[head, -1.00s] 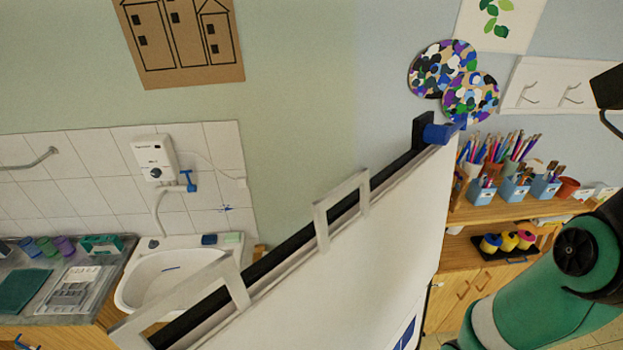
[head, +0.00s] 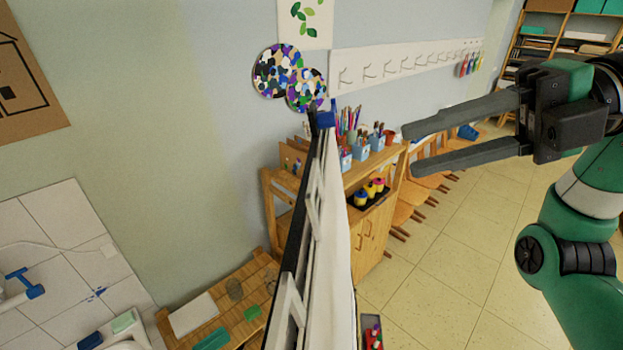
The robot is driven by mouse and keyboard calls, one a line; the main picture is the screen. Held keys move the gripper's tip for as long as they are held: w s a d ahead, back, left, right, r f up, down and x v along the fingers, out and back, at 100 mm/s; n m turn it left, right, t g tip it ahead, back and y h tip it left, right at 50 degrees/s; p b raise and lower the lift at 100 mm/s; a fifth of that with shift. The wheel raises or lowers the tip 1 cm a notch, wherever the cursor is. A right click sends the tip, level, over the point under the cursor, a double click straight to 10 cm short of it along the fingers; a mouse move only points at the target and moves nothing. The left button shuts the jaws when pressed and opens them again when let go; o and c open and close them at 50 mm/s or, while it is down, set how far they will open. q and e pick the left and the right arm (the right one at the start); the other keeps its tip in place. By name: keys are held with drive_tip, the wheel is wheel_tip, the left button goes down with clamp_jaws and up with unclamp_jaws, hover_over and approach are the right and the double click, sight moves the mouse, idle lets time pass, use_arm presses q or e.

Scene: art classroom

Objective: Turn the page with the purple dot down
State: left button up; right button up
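A flip chart stands in the lower middle of the head view, seen almost edge-on from above. Its white page (head: 340,235) hangs on the right side of a dark board (head: 298,235). Pale metal loops (head: 313,195) run along its top, with a blue part (head: 325,119) at the far end. No purple dot shows on the visible part of the page. My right gripper (head: 410,151) is open and empty. Its two long grey fingers point left, to the right of the chart and apart from it in the picture. My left gripper is not in view.
A wooden shelf unit (head: 375,235) with pencil pots (head: 360,150) stands behind the chart. A low wooden table (head: 225,300) is on the left, near the sink corner (head: 115,340). Chairs (head: 425,180) line the wall. The tiled floor (head: 480,240) at right is clear.

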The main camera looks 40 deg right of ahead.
sight(314, 178)
drive_tip(key=x, duration=1.3)
drive_tip(key=shift+b, duration=0.4)
clamp_jaws()
